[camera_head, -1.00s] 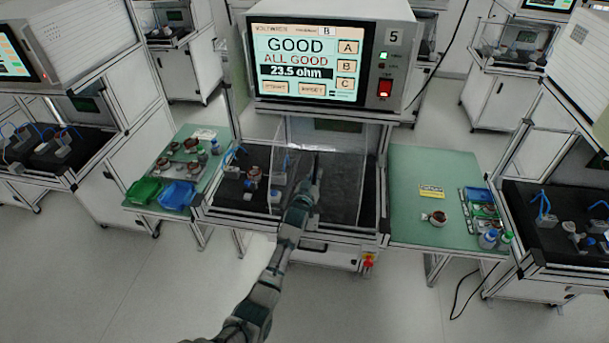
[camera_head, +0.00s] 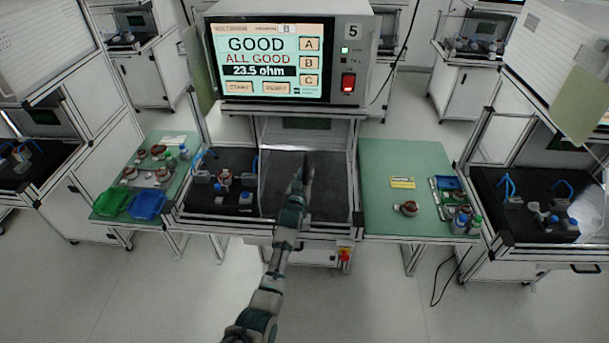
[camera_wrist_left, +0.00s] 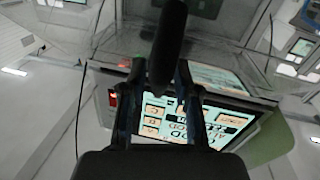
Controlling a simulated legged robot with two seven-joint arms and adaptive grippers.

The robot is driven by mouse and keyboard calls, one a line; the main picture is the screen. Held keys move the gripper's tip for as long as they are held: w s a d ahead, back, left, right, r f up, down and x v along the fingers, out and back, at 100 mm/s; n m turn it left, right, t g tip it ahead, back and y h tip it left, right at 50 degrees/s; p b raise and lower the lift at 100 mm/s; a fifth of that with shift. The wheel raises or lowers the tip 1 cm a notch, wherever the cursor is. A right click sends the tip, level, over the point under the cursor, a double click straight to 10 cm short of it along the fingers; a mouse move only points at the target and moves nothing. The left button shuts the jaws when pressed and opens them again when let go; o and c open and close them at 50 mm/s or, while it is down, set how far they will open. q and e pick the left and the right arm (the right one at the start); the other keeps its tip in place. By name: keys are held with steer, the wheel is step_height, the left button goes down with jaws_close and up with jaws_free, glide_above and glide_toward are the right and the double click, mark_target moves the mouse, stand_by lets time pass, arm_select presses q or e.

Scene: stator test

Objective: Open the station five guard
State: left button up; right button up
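Station five has a tester (camera_head: 290,60) marked 5, reading GOOD, ALL GOOD, 23.5 ohm. Below it is the guard (camera_head: 333,190), a clear panel over the right part of the black work bay; its exact tilt is hard to tell. Contact with the guard cannot be told. My right gripper is not seen.
A green side table with green (camera_head: 111,201) and blue (camera_head: 148,204) bins is at left. Another green table (camera_head: 385,165) with a copper-coloured part (camera_head: 407,208) and bottles is at right. Wired fixtures (camera_head: 225,187) stand in the bay's left part. Neighbouring stations flank both sides.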

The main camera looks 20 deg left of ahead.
arm_select(q)
steer(key=shift+s+a, duration=0.1)
steer(key=shift+s, duration=0.25)
steer(key=s+d, duration=0.1)
steer(key=s, duration=1)
steer(key=shift+s+d, duration=0.15)
steer(key=shift+f, duration=0.15)
